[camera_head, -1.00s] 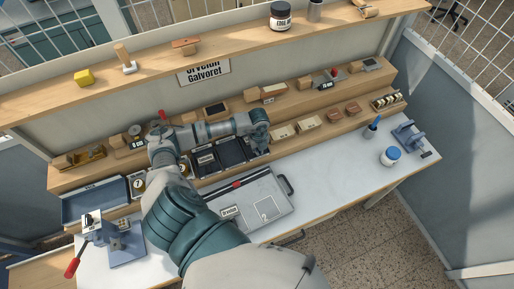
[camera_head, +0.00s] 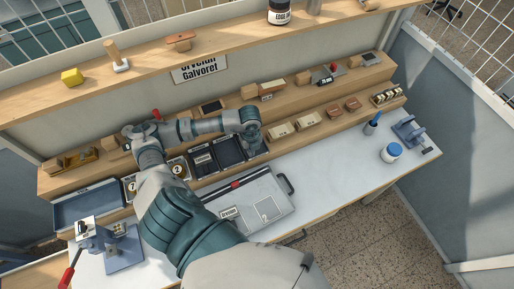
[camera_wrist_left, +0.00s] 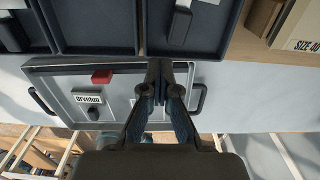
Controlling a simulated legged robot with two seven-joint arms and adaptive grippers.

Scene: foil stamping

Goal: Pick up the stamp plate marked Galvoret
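My left gripper (camera_head: 256,149) is over the right end of the dark compartment tray (camera_head: 201,173). In the left wrist view its fingers (camera_wrist_left: 170,68) are close together, with nothing visible between them. The wrist view shows the tray's compartments (camera_wrist_left: 95,48), with dark handled pieces in them, including one (camera_wrist_left: 180,27) just beyond the fingertips. No plate label reading Galvoret is legible. That name shows only on the wall sign (camera_head: 200,71). A plate label reading Orvelun (camera_wrist_left: 88,98) is on the grey press bed (camera_head: 267,187). My right gripper is not in view.
A blue-grey tray (camera_head: 88,203) and a press with a red handle (camera_head: 108,240) are on the left. Wooden steps with several blocks (camera_head: 308,119) rise behind the tray.

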